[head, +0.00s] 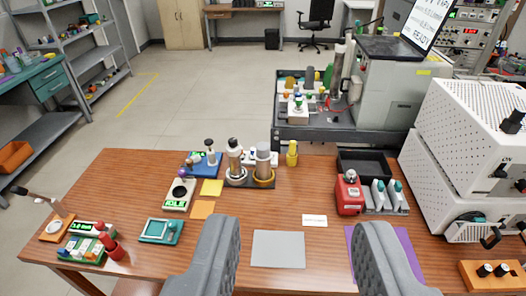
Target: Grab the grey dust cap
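My gripper (298,226) is open and empty, its two grey ribbed fingers wide apart at the bottom of the head view, above the near edge of the wooden table (335,250). A grey cylinder (263,162) stands upright on a yellow-ringed base beyond the fingers, left of the middle. It could be the grey dust cap, but I cannot tell for sure. A second, metallic cylinder (235,158) with a dark top stands just left of it. Another small grey upright piece (309,78) sits on the bench behind. My gripper is apart from all of these.
A grey mat (278,250) and a white label (315,220) lie on the table. A yellow bottle (292,153), red device (349,195), black tray (365,163) and white perforated cabinet (465,130) stand around. The table's middle is mostly clear.

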